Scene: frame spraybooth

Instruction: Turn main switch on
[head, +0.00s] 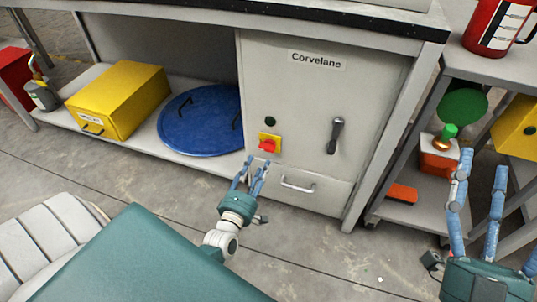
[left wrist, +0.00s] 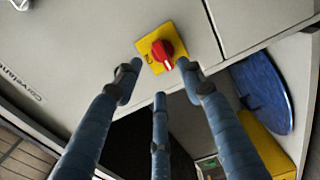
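The main switch (head: 268,145) is a red rotary knob on a yellow plate, on the front of a grey cabinet (head: 300,100) labelled Corvelane. In the left wrist view the red knob (left wrist: 163,54) has a white mark on its handle. My left gripper (head: 254,172) is just below and in front of the switch in the head view. Its three blue fingers are spread, with nothing held. In the left wrist view the fingertips (left wrist: 158,82) lie around the lower side of the knob; I cannot tell whether any touches it. My right gripper (head: 478,180) is open and empty at the right.
A dark lever handle (head: 335,136) and a dark round button (head: 270,121) are on the same panel. A drawer handle (head: 298,186) sits below. A blue round lid (head: 200,120) and a yellow box (head: 116,99) lie on the shelf. A shelf unit (head: 397,212) stands at right.

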